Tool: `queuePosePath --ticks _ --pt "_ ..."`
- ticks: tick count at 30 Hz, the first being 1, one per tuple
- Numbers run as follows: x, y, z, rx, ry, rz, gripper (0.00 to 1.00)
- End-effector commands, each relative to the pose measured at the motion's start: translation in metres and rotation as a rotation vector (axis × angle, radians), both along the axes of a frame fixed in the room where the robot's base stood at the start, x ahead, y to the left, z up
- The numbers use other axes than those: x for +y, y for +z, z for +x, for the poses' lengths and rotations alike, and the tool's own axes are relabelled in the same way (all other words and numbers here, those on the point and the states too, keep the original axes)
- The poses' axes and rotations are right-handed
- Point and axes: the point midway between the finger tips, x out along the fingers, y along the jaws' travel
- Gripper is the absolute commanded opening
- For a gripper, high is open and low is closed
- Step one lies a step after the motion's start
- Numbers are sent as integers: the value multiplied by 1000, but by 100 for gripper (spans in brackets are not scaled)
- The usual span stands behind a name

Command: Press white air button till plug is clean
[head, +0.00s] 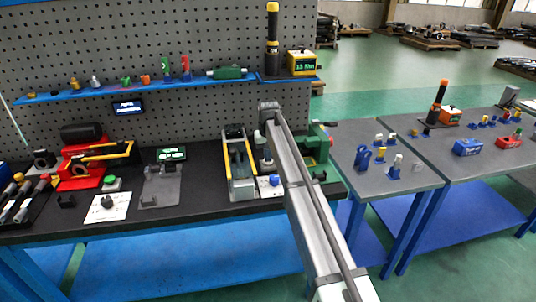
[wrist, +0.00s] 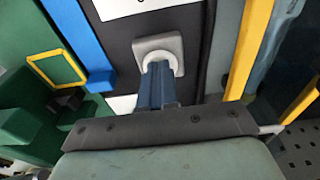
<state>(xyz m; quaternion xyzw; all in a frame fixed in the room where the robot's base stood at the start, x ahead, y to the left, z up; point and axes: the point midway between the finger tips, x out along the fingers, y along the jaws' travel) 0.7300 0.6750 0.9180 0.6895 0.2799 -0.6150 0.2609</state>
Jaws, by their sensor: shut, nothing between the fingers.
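In the wrist view, a white round button (wrist: 177,62) sits in a grey square housing (wrist: 144,46) on a dark panel. My gripper (wrist: 157,68) is shut and empty, its blue-grey fingers together over the button and covering part of it. I cannot tell whether the tips touch or press the button. In the head view, my arm reaches over the right part of the bench, and the fingertips are hard to make out. I cannot clearly identify the plug in either view.
A green machine (head: 319,139) stands right of my arm, and a grey-and-yellow fixture (head: 240,165) stands left of it. A blue-knobbed box (head: 269,186) is at the bench front. A pegboard (head: 200,40) rises behind. Grey tables (head: 400,150) stand to the right.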

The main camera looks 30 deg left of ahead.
Motion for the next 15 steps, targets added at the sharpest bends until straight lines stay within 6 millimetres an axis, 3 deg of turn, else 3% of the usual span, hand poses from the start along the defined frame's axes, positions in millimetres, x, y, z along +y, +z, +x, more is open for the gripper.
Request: queuePosePath --ticks 1,7,11,15 --pt "-2 -12 -2 9 0 -9 0" --pt "-2 -6 -2 9 0 -9 0" --pt "-3 9 -4 6 0 -6 0" --pt "-4 37 -5 0 0 0 0"
